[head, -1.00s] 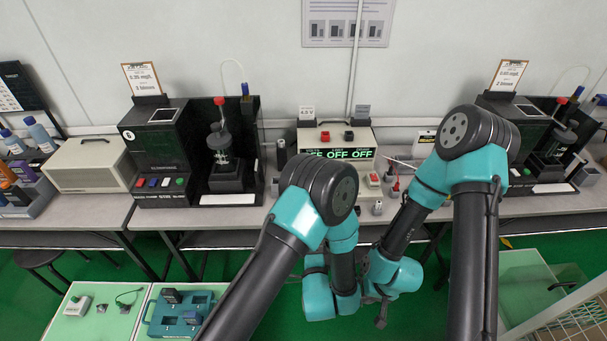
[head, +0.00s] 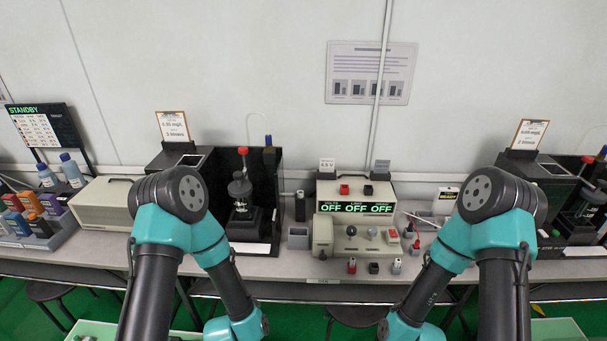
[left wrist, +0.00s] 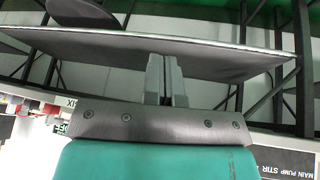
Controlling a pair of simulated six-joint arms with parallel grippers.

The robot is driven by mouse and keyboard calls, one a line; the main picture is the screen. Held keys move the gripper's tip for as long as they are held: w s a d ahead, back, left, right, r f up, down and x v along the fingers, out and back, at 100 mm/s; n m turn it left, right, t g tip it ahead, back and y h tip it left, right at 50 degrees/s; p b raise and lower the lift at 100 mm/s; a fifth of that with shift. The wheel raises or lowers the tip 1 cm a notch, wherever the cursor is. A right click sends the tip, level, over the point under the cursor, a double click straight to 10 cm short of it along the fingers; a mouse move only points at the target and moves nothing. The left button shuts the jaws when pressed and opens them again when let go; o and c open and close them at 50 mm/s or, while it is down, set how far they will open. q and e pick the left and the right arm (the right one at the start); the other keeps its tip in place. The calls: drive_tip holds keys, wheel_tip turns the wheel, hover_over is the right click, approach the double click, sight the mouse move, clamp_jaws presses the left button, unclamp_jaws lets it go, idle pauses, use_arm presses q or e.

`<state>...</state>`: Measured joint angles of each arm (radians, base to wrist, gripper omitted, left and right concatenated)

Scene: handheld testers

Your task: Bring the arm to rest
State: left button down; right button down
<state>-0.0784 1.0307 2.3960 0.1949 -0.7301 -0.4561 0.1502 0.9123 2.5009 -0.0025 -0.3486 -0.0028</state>
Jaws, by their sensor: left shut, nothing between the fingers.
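My left arm (head: 165,225) comes down on the left of the head view, with its wrist (head: 240,325) at the bottom edge, in front of the bench. Its gripper is cut off there. In the left wrist view the left gripper (left wrist: 166,78) shows with its two grey fingers together and nothing between them. My right arm (head: 490,235) stands on the right of the head view, bent in a similar way, its wrist (head: 415,330) at the bottom edge. The right gripper is out of the picture. The two arms are apart.
The bench (head: 290,268) crosses the head view. It carries a meter reading OFF (head: 355,208), a beige unit with knobs (head: 345,238), black tester stations on both sides, and bottles (head: 70,170) at left. Bench legs and a dark panel (left wrist: 220,55) show in the left wrist view.

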use_arm(q)
drive_tip(key=s+a+n+g+h, duration=0.1)
drive_tip(key=s+a+n+g, duration=0.3)
drive_tip(key=s+a, duration=0.3)
drive_tip(key=shift+s+r+n, duration=0.15)
drive_tip(key=shift+s+n, duration=0.35)
drive_tip(key=shift+s, duration=0.5)
